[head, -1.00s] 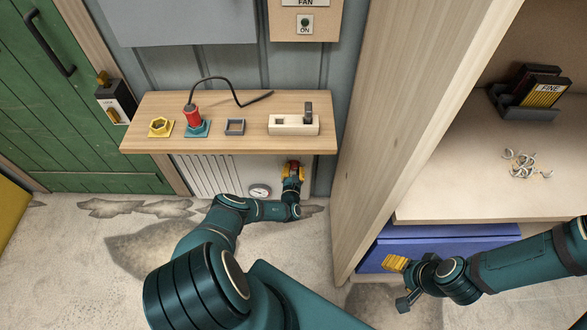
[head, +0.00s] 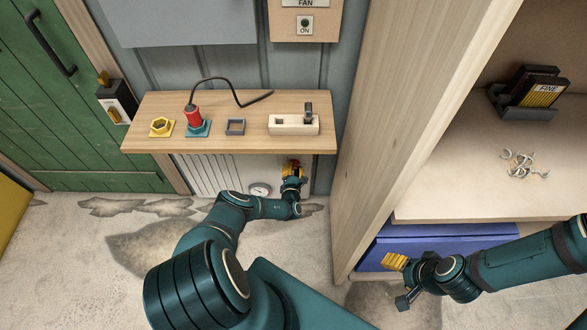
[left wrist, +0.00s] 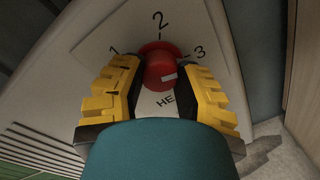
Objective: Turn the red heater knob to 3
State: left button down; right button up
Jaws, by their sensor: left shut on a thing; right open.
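The red heater knob (left wrist: 160,72) sits on a pale plate (left wrist: 115,30) marked 1, 2 and 3. My left gripper (left wrist: 162,85) is shut on the knob, one yellow finger pad on each side. In the head view my left gripper (head: 293,172) is at the heater (head: 212,175) under the shelf and mostly hides the knob. My right gripper (head: 400,283) is open and empty by the blue drawer at the right.
A wooden shelf (head: 145,142) juts out just above my left gripper, carrying a yellow socket, a red tool, a grey square frame and a wooden block. A wooden cabinet side (head: 385,130) stands to the right.

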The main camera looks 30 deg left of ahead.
pick_arm(q)
jog(key=shift+w+a+r, duration=0.1)
jog(key=shift+a+r, duration=0.05)
jog(key=c, duration=0.5)
grip_release()
jog(key=shift+c, duration=0.2)
jog(key=shift+d, duration=0.2)
jog(key=shift+s+d, duration=0.15)
jog(key=shift+s, duration=0.25)
jog(key=v, duration=1.1)
jog(key=shift+s, duration=0.1)
